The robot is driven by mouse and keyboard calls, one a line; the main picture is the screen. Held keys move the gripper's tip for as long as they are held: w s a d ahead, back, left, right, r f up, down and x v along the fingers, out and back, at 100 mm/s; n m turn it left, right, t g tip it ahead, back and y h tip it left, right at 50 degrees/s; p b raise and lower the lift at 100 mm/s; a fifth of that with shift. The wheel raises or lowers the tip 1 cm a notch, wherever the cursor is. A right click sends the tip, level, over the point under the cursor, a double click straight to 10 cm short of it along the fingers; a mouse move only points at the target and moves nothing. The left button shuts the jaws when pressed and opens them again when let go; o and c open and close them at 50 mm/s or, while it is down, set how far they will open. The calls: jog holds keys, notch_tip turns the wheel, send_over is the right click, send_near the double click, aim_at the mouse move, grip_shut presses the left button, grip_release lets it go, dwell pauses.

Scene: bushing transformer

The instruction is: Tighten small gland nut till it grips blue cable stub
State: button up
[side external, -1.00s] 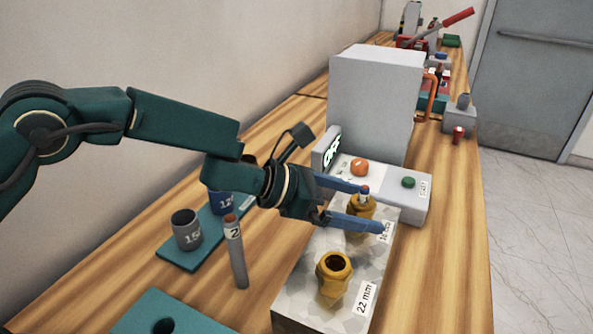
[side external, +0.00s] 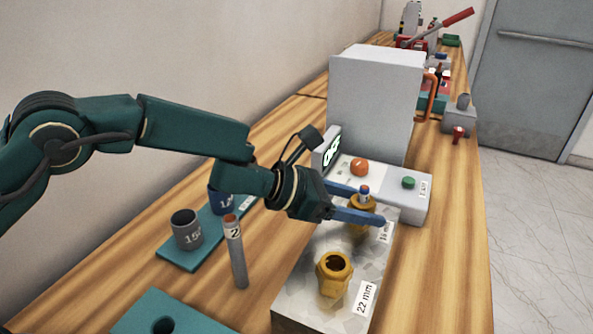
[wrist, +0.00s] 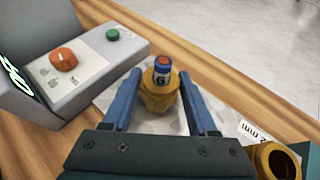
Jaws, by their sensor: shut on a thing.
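The small gland nut (side external: 360,208) is brass and sits on the grey block by the 16 mm label. The blue cable stub (side external: 365,192), with a white band and a copper-coloured top, stands upright in it. In the wrist view, the stub (wrist: 162,69) rises from the middle of the nut (wrist: 160,97). My gripper (side external: 364,206) is shut on the small gland nut, one blue finger on each side. It also shows in the wrist view (wrist: 158,90). The nut's lower part is partly hidden by the near finger.
A larger open brass gland (side external: 334,272) stands nearer on the block (side external: 310,300), by the 22 mm label. A control box (side external: 405,205) with orange and green knobs lies behind. A grey cable stub (side external: 237,258) and two cups, one grey (side external: 187,232), stand left.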

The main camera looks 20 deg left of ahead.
jog(key=shift+m+g+h, duration=0.7)
jog(key=shift+m+g, duration=0.4)
jog(key=shift+m+g+h, duration=0.4)
jog(key=shift+m+g, duration=0.6)
jog(key=shift+m, duration=0.1)
jog(key=o, duration=1.6)
jog(key=shift+c, duration=0.2)
